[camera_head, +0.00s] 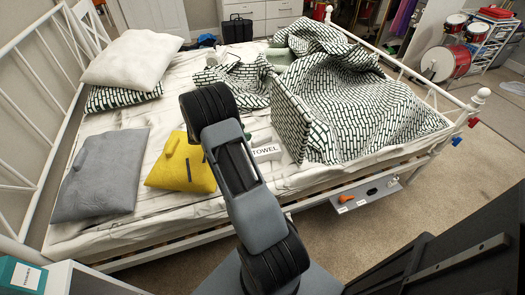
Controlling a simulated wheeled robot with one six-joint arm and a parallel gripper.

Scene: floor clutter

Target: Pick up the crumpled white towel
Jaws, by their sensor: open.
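A small white item (266,152) with the word TOWEL on its front lies on the white bed sheet, just right of my arm in the head view. It looks more like a flat label or block than a crumpled cloth, and I cannot tell whether the towel itself is part of it. A small pale object (261,136) lies just behind it, too small to make out. My arm rises from the bottom centre in front of the bed and hides part of the sheet beside the item. My gripper's fingers cannot be seen.
The bed (120,251) holds a yellow cushion (169,176), a grey cushion (100,175), a white pillow (133,59) and a rumpled patterned blanket (365,100). A metal rail (440,145) edges the bed's right side. A grey tray (365,195) with small items sits below the bed's edge.

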